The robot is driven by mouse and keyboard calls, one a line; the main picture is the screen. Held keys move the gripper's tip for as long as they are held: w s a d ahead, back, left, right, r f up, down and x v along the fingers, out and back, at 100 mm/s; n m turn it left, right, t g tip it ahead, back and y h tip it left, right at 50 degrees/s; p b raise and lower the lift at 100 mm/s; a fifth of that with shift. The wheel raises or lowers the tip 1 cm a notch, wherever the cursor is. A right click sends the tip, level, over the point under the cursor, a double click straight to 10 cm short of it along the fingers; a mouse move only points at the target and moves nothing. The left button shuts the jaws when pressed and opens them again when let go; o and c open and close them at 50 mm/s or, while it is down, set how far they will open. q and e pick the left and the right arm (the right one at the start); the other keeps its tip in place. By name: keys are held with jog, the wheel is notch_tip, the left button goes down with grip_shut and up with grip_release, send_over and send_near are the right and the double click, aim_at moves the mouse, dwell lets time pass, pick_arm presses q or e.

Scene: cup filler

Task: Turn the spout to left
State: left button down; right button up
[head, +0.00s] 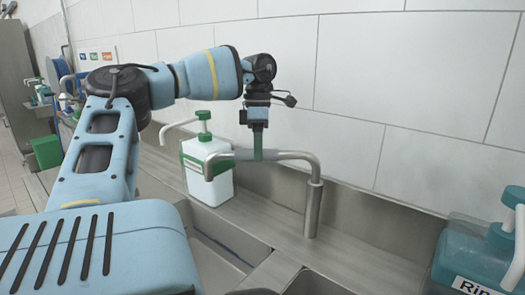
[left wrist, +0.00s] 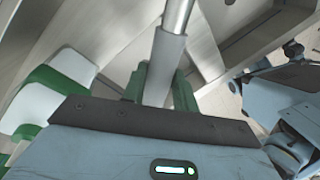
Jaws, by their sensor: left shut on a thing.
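The metal spout (head: 286,155) is a bent tube on an upright post (head: 313,212) behind the sink. In the head view its arm points left and its down-turned end (head: 208,171) is in front of a white and green bottle. My left gripper (head: 258,152) reaches down from above, with green fingers shut around the spout's horizontal arm. In the left wrist view the spout (left wrist: 172,48) runs between the green fingers (left wrist: 157,88). My right gripper is not in view.
The white and green pump bottle (head: 196,150) stands on the steel ledge, close behind the spout's end. A sink basin (head: 213,250) is below, with a divider (head: 272,272) to its right. A blue-green labelled container (head: 475,255) stands at the right. The tiled wall (head: 400,80) is behind.

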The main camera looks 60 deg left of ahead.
pick_arm(q)
jog(key=shift+r, duration=0.1)
jog(key=c, duration=1.4)
grip_release()
jog(key=shift+w, duration=0.1)
jog(key=o, duration=0.3)
jog(key=shift+a, duration=0.1)
notch_tip(320, 180, up, 8)
jog(key=a, duration=0.1)
jog(key=shift+w+a+f+b, duration=0.15)
jog(key=shift+w+f+b, duration=0.05)
jog(key=shift+w+b, duration=0.2)
